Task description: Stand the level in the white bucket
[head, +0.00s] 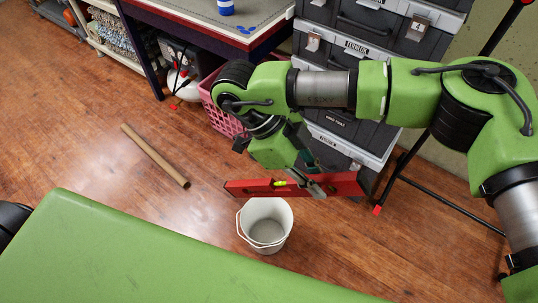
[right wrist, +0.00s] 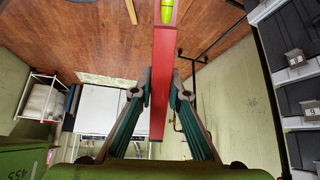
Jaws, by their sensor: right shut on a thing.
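The level is a long red bar (head: 247,188) with a yellow-green vial. My right gripper (head: 312,184) is shut on it and holds it roughly level, lengthwise across the head view. In the right wrist view the red level (right wrist: 162,60) runs between the two teal fingers (right wrist: 158,92), its vial at the top edge. The white bucket (head: 268,218) stands upright on the floor with a thin wire handle. It shows just below the level in the head view, and the level overlaps its far rim. No level is inside it. My left gripper is not in view.
A brown tube (head: 155,156) lies on the wooden floor to the left. A pink basket (head: 226,121) and stacked dark tool cases (head: 345,118) stand behind the bucket. A workbench (head: 205,15) is at the back. Black stand legs with red tips (head: 440,178) are at right.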

